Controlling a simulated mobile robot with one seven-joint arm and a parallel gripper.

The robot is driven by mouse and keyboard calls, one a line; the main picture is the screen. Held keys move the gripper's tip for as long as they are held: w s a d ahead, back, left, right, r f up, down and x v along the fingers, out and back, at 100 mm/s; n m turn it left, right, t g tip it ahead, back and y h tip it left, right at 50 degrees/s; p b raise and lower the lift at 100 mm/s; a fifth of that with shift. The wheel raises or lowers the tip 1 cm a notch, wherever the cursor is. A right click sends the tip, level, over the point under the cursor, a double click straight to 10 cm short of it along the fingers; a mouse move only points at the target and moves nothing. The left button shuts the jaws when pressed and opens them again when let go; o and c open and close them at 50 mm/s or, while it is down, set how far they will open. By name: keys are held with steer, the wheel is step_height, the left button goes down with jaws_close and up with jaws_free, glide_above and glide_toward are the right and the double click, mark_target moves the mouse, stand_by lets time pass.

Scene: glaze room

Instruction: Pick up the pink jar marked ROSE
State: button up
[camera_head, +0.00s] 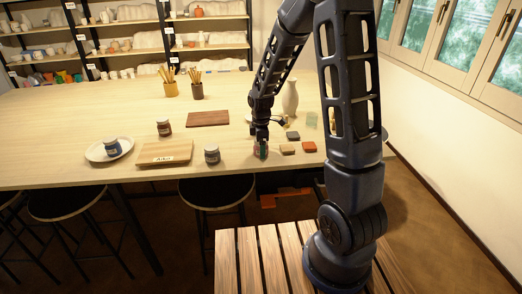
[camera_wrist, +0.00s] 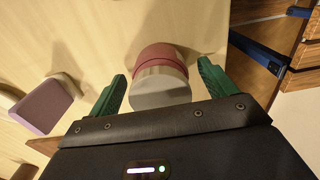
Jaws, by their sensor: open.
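In the wrist view, a jar with a dull pink-red body (camera_wrist: 157,54) and a grey lid (camera_wrist: 160,90) sits between the two green fingers of my gripper (camera_wrist: 161,84). The fingers are open, one on each side of the lid, with a gap showing on both sides. No marking on the jar can be read. In the head view, my gripper (camera_head: 262,150) points down near the table's front edge, and the jar is mostly hidden behind it.
A grey-lidded jar (camera_head: 212,155) stands to the left on the table (camera_head: 80,175). A pale vase (camera_head: 290,97) stands behind. Wooden boards (camera_head: 150,158) and a jar on a plate (camera_head: 97,155) are farther left.

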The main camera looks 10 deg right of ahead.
steer(key=c, duration=1.2)
steer(key=shift+r, duration=0.15)
